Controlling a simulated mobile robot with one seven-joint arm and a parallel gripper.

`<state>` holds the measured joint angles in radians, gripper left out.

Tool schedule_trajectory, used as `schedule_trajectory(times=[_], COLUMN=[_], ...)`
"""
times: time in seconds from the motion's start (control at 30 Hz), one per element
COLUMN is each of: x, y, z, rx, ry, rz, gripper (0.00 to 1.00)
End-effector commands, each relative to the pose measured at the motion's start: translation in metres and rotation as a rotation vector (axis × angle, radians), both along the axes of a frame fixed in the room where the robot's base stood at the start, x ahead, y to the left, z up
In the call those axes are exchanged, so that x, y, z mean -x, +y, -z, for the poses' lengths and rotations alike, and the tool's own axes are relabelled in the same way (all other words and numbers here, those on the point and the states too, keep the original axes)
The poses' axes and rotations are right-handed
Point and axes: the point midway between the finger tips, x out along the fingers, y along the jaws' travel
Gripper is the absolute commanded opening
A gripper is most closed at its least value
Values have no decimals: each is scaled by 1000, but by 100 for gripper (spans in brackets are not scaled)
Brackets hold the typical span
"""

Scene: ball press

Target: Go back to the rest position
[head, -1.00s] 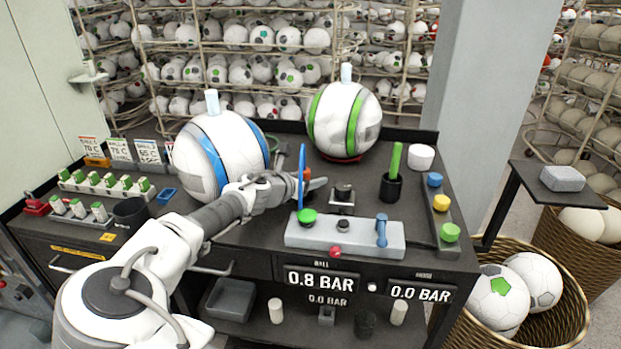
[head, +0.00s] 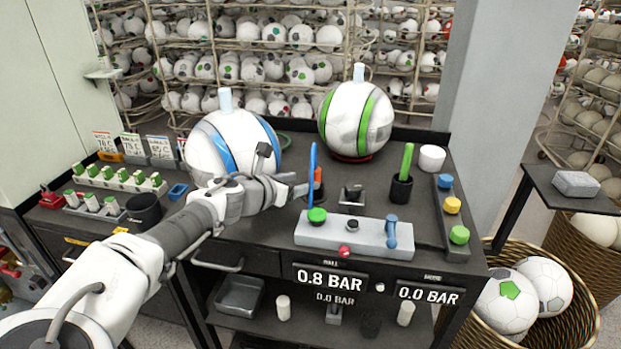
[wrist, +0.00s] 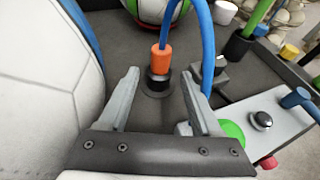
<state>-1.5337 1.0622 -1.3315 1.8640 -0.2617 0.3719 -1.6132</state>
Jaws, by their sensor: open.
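My gripper (head: 298,184) is open and empty above the table, in front of the blue-striped ball. In the wrist view my gripper (wrist: 158,98) shows both fingers spread apart, with an orange-topped fitting (wrist: 161,60) on a dark base beyond them. A blue hose (head: 312,165) arches up just right of the fingertips. My arm reaches in from the lower left. The blue-striped white ball (head: 215,150) stands behind my wrist, with a pale plug on top. The green-striped white ball (head: 352,122) sits on a red ring farther back.
A grey control box (head: 355,236) with a green button, a dark button and a blue lever is at the table front. Displays (head: 332,280) below read 0.8 BAR and 0.0 BAR. A green stick stands in a black cup (head: 401,188). A basket of balls (head: 578,325) is at right.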

Motion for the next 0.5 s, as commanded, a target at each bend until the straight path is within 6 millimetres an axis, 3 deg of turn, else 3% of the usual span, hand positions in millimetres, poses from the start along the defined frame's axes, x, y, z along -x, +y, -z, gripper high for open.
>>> schedule_trajectory(times=[0.2,0.5], x=[14,15], y=[9,10], z=[-7,-8], rx=[-1,0], ry=[-1,0], rz=[0,1], gripper=[66,66])
